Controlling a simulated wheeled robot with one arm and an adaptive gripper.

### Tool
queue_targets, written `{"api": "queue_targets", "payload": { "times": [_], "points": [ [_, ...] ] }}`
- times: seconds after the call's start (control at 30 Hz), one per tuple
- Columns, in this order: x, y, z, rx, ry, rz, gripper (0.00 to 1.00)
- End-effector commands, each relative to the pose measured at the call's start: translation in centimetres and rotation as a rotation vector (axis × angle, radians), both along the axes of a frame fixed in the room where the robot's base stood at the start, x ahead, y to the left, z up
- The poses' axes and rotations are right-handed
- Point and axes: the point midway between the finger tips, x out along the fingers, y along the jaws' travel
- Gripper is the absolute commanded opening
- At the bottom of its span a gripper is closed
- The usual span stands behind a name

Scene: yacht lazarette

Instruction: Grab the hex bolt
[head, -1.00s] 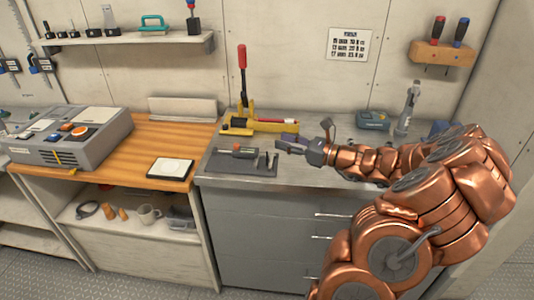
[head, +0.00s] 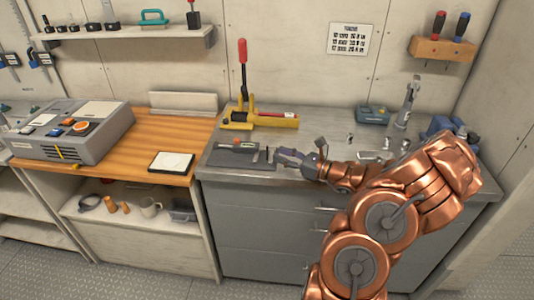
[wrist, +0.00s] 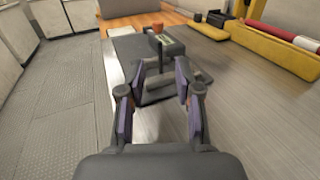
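I cannot pick out a hex bolt for certain. A dark grey mat or tray (head: 238,168) lies on the metal bench top, holding a dark tool with an orange-red part (head: 238,146) and small upright dark pieces (head: 256,157). The tool also shows ahead in the wrist view (wrist: 166,45), with its orange end at the top. My gripper (head: 278,157) is low at the right edge of the mat, pointing left toward the upright pieces. In the wrist view my gripper (wrist: 161,78) has its fingers apart, with small dark shapes between and beyond the tips, partly hidden.
A yellow tool with a red-handled lever (head: 242,105) stands behind the mat. Small metal pieces (head: 386,143) and a blue-grey tool (head: 372,115) are at the right. A wooden bench (head: 140,165) adjoins at the left. The bench's front edge is close to my gripper.

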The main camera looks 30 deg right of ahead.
Motion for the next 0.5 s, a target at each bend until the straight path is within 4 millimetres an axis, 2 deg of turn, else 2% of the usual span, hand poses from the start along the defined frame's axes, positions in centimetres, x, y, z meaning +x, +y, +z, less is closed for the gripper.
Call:
{"api": "queue_targets", "payload": {
  "times": [0.17, 0.5],
  "points": [
    [0.7, 0.4, 0.1, 0.001, 0.0, 0.0, 0.34],
    [4.5, 2.3, 0.1, 0.003, 0.001, 0.001, 0.34]
  ]
}}
